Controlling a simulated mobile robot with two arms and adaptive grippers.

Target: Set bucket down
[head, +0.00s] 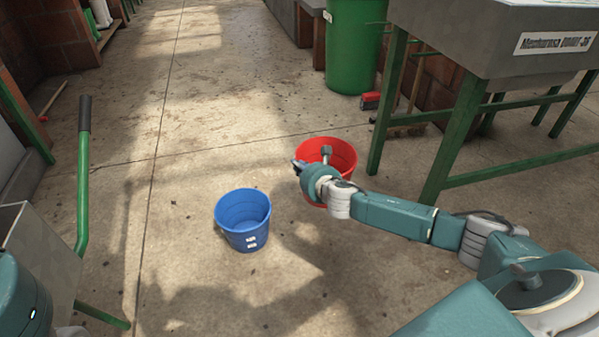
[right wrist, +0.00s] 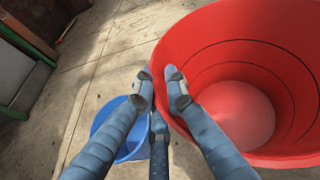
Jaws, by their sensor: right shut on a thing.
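My right gripper (head: 298,167) is at the left rim of the red bucket (head: 346,158) in the head view. In the right wrist view the gripper (right wrist: 159,82) has one finger on each side of the rim of the red bucket (right wrist: 235,55), shut on it. The bucket is upright and looks empty. My right wrist hides part of it, and I cannot tell whether its base touches the floor. My left gripper is not in view.
A blue bucket (head: 245,238) stands on the concrete floor left of the red one. A green-legged metal table (head: 490,40) is to the right, with a green bin (head: 352,50) behind. A green handle (head: 83,180) rises at left. Floor between is clear.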

